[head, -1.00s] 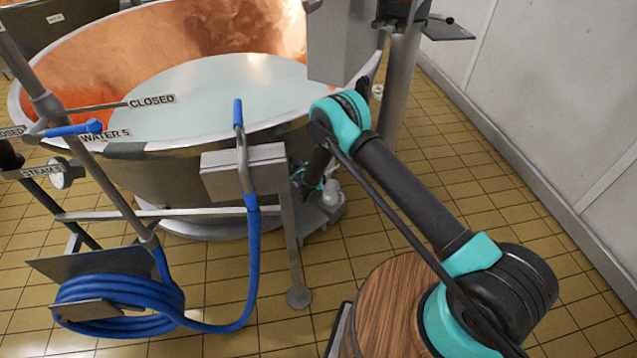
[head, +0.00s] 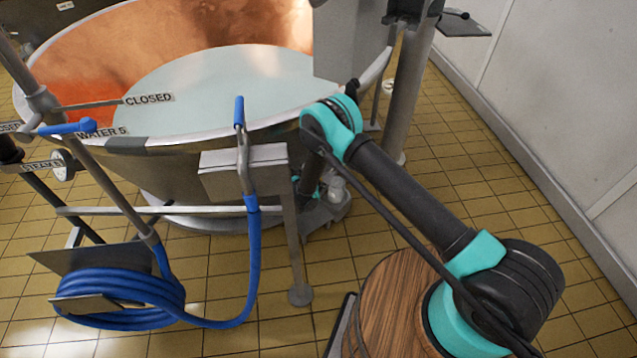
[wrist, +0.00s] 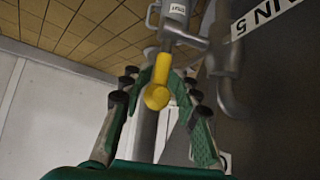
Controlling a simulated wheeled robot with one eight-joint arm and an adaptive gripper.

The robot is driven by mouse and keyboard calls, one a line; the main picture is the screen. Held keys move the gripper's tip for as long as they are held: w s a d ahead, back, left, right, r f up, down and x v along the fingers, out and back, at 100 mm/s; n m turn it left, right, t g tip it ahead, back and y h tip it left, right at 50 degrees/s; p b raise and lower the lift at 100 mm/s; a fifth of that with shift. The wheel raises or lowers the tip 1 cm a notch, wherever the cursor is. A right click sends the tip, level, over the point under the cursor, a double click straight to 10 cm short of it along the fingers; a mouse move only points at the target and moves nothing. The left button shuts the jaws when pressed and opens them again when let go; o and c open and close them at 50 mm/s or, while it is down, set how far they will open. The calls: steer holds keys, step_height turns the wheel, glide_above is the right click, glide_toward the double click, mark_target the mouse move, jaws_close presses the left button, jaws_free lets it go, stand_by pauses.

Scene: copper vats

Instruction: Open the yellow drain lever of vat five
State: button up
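The yellow drain lever (wrist: 157,96) shows in the wrist view, its rounded end facing the camera. It joins a grey metal valve and pipe (wrist: 176,25) beside the vat. A white label ending in "N 5" (wrist: 268,14) is on the right. Vat five (head: 150,168) is the large copper vat in the head view. There the lever is hidden, and my gripper is mostly hidden low beside the vat.
A grey box on a post (head: 243,172) stands in front of the vat, with a blue hose (head: 120,300) coiled at left. A grey post (head: 405,100) and white wall (head: 560,80) are at right, with tiled floor between.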

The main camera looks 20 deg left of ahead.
stand_by(0.3)
step_height(320, 180, up, 10)
stand_by(0.5)
